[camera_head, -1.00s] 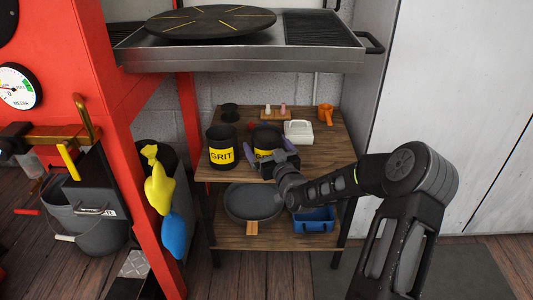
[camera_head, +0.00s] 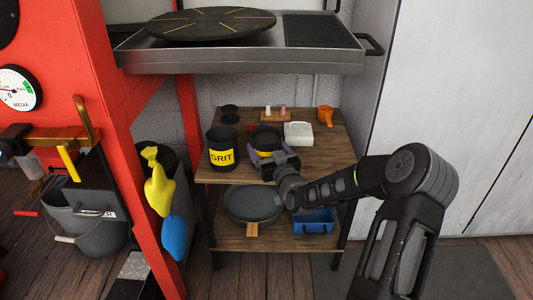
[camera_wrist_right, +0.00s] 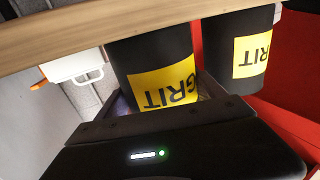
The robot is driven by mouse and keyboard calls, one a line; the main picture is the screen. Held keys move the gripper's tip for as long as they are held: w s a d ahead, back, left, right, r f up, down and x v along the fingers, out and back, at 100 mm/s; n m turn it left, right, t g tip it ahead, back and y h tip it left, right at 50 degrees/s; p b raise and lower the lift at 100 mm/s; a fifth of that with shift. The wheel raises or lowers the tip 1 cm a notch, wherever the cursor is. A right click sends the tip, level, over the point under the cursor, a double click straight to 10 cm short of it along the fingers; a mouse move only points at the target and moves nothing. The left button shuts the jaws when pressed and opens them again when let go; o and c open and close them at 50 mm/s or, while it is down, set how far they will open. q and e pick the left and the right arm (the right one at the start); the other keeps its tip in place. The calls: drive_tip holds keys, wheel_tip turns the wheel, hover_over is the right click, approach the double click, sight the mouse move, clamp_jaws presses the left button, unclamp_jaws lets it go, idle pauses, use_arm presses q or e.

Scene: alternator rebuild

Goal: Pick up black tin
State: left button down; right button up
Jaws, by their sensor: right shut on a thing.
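Two black tins with yellow GRIT labels are on the upper wooden shelf. My right gripper (camera_head: 270,160) is shut on the right-hand black tin (camera_head: 266,137), reaching it from the front. The gripper hides most of that tin's front and label in the head view. In the right wrist view, which is upside down, the held tin (camera_wrist_right: 150,58) sits between the fingers, its base near the shelf edge. The other GRIT tin (camera_head: 221,142) stands to the left, apart from the gripper; it also shows in the wrist view (camera_wrist_right: 232,45). My left gripper is out of view.
The wooden shelf (camera_head: 325,160) also holds a white container (camera_head: 298,134) close right of the held tin, an orange item (camera_head: 325,115) and a small dark item (camera_head: 229,114). A pan (camera_head: 253,203) and blue tray (camera_head: 314,222) are below.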

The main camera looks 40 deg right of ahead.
drive_tip(key=c, duration=1.1)
drive_tip(key=shift+r, duration=0.15)
drive_tip(key=shift+w+r, duration=0.1)
drive_tip(key=shift+r, duration=0.05)
wheel_tip(320, 180, up, 10)
drive_tip(key=p, duration=0.3)
drive_tip(key=shift+p, duration=0.3)
